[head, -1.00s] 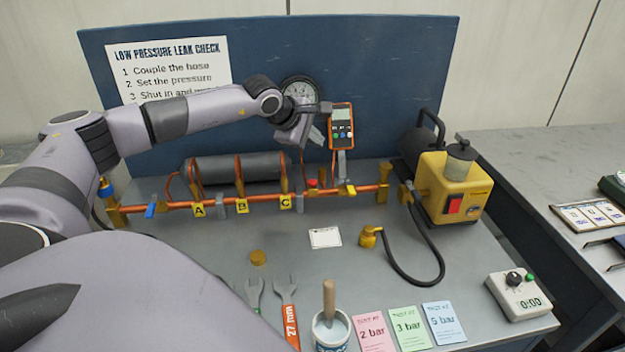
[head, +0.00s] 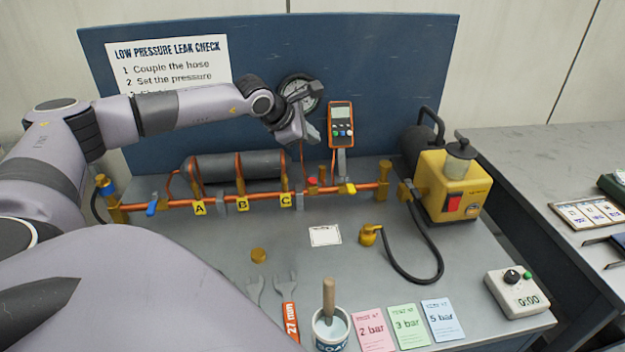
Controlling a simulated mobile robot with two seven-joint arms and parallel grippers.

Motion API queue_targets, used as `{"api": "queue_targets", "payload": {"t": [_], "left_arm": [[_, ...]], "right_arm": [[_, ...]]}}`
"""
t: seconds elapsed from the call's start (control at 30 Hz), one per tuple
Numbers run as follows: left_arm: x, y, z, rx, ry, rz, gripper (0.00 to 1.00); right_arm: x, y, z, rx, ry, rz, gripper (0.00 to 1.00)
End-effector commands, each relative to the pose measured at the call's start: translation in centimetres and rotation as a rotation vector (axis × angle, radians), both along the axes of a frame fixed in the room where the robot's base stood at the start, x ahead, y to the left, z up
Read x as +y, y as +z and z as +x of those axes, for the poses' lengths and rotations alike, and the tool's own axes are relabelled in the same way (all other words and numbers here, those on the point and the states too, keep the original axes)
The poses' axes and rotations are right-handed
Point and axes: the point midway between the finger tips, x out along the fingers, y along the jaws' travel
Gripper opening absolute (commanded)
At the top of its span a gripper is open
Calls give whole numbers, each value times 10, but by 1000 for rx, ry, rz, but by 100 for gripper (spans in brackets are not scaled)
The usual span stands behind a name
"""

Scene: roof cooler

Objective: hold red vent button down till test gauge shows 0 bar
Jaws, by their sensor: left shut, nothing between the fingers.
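The red vent button (head: 312,181) is a small red cap on the copper pipe, right of tag C, and shows clear of my gripper. My left gripper (head: 306,138) is shut and empty, in the air above and slightly left of the button, apart from it. A round dial gauge (head: 303,86) on the blue backboard is partly covered by my left wrist; its reading is too small to tell. An orange handheld meter (head: 341,124) stands right of the gripper; its screen is unreadable here. I cannot tell which is the test gauge. My right gripper is not in view.
The copper pipe (head: 262,203) has a blue lever (head: 152,206) and a yellow lever (head: 348,189). A yellow pump (head: 455,185) stands right, with its black hose (head: 405,281) on the bench. A soap pot (head: 331,331), wrenches and cards lie in front. The middle bench is mostly clear.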

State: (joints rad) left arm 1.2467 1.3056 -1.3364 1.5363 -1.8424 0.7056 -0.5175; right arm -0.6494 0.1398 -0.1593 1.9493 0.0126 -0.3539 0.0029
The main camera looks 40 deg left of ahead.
Motion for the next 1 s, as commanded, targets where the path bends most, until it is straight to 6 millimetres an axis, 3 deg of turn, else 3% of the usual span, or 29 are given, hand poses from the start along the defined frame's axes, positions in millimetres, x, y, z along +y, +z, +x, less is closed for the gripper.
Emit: {"api": "queue_targets", "payload": {"t": [0.27,0.7,1.0], "left_arm": [[0,-19,0,1,-1,2,0],[0,-81,0,1,1,1,0],[0,-88,0,0,-1,1,0]], "right_arm": [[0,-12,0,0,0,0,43],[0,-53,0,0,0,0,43],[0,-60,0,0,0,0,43]]}}
